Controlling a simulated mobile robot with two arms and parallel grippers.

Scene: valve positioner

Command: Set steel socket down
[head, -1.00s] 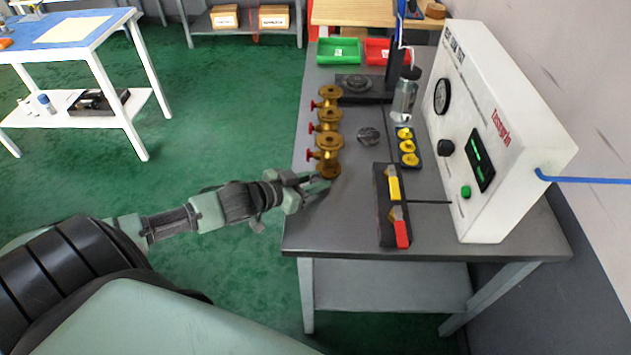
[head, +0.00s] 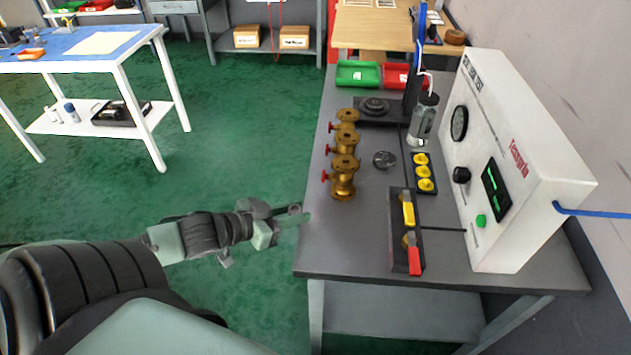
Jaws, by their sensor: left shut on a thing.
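My left gripper (head: 298,213) is at the left edge of the grey workbench (head: 330,245), in front of the nearest brass valve and apart from it. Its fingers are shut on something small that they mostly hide. I take it to be the steel socket, but cannot make out its shape. My right gripper is not in view.
Several brass valves (head: 343,178) with red knobs stand in a row along the bench's left side. A black tray (head: 395,235) holds yellow and red pieces. A white tester box (head: 520,170) stands at right. The bench's front left is clear.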

